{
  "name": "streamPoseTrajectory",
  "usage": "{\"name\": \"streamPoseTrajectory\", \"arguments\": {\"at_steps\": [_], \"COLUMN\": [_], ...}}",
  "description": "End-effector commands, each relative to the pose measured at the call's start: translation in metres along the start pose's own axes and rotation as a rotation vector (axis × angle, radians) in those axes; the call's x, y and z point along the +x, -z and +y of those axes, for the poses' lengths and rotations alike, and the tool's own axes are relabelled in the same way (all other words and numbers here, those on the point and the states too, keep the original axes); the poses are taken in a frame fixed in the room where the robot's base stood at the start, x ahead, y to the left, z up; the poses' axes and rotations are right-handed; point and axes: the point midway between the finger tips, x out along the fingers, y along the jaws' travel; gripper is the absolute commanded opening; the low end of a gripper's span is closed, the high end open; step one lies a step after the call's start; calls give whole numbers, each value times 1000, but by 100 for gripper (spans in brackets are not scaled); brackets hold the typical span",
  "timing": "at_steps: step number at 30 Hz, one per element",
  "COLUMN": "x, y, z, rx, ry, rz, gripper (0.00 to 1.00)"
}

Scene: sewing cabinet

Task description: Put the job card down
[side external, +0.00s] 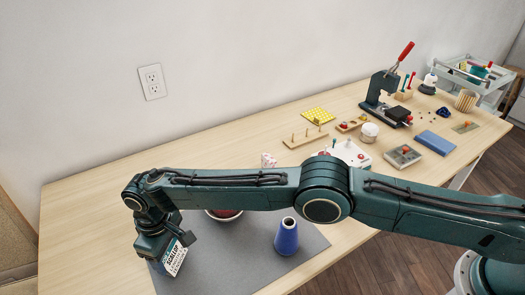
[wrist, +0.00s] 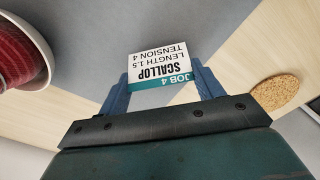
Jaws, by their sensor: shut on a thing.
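The job card (side external: 174,259) is white with a teal band and printed text. It shows in the side external view at the lower left, tilted, over the edge of the grey mat (side external: 232,269). In the side external view my gripper (side external: 160,250) points down at the left part of the table. Whether the card touches the mat I cannot tell.
A blue cone (side external: 286,237) stands on the mat, right of my gripper. A bowl with red contents (wrist: 22,55) is at the wrist view's left; my arm partly hides it in the side view. A round cork coaster (wrist: 275,92) lies on the wooden table (side external: 90,205).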

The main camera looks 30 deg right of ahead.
Motion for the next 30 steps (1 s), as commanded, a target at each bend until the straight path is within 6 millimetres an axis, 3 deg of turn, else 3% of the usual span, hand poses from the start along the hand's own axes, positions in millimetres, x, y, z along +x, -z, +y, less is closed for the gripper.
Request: {"name": "streamPoseTrajectory", "arguments": {"at_steps": [3, 17, 18, 20, 30], "x": [8, 13, 12, 12, 11], "y": [0, 0, 0, 0, 0], "z": [0, 0, 0, 0, 0], "rx": [0, 0, 0, 0, 0], "ry": [0, 0, 0, 0, 0], "rz": [1, 1, 2, 1, 1], "gripper": [45, 45, 74, 86, 88]}}
